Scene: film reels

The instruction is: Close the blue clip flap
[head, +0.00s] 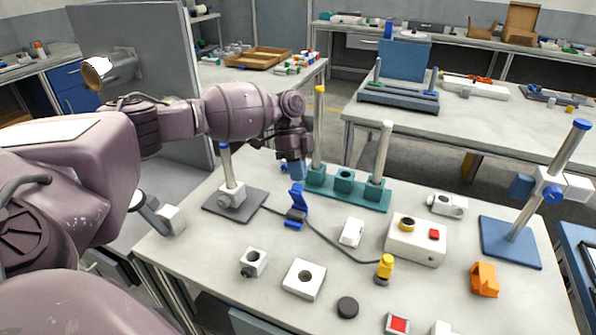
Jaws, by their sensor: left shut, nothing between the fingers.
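The blue clip (296,216) sits on the near table, left of its middle, on a dark cable. Its flap (297,193) stands raised, tilted up from the clip body. My left gripper (295,172) hangs fingers down just above and behind the flap. It is shut and empty. A small gap seems to show between fingertips and flap, but I cannot tell whether they touch. My right gripper is not in view.
A grey stand with a post (232,190) is left of the clip, and a teal base with posts (362,193) is behind it. A white block (351,232) and a button box (415,247) stand to the right.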

